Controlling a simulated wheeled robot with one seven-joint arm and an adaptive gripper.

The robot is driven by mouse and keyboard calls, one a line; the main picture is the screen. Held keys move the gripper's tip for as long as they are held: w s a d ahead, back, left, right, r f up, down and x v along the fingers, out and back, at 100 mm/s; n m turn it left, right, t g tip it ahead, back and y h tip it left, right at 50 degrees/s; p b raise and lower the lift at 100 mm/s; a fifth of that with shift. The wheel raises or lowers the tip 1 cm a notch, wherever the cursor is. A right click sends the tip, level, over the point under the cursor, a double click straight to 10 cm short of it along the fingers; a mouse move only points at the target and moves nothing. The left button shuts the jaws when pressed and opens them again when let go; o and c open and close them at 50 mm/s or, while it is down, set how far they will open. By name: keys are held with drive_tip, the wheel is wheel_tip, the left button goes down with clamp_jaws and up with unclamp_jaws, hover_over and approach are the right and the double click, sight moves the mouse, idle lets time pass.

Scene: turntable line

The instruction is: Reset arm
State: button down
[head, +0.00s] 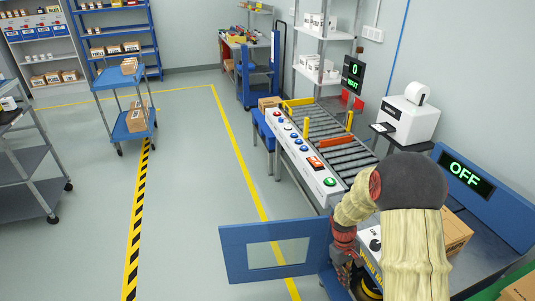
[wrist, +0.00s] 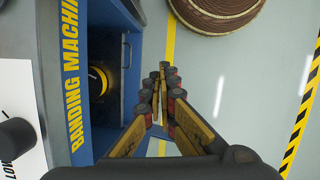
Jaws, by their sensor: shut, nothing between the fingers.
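My arm reaches down at the lower right of the head view. My gripper (head: 343,277) is low in front of the banding machine, beside its open blue door (head: 233,262) with a pale window. In the wrist view my gripper (wrist: 163,78) has its fingertips together with nothing between them. It is in front of the machine's blue housing (wrist: 75,70), which carries yellow "BANDING MACHINE" lettering. A black and yellow round part (wrist: 98,80) sits inside the opening, apart from the fingers. My arm hides part of the machine in the head view.
An "OFF" display (head: 466,174) stands behind the arm, near a cardboard box (head: 457,236). A roller conveyor (head: 340,150) with a button panel (head: 300,155) lies beyond. A brown round object (wrist: 215,12) is ahead in the wrist view. Open floor (head: 190,200) lies left.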

drive_tip(key=s+a+r+m+t, duration=0.1)
drive_tip(key=s+a+r+t, duration=0.1)
drive_tip(key=s+r, duration=0.5)
drive_tip(key=s+a+r+m+t+y, duration=0.1)
drive_tip(key=s+r, duration=0.6)
drive_tip(key=r, duration=1.1)
drive_tip(key=s+a+r+m+t+p, duration=0.1)
drive_tip(key=s+a+r+t, duration=0.4)
drive_tip(key=r, duration=0.8)
drive_tip(key=shift+s+a+m+y, duration=0.15)
drive_tip(key=shift+s+m+y, duration=0.25)
drive_tip(key=shift+s+m, duration=0.55)
drive_tip(key=shift+s, duration=0.15)
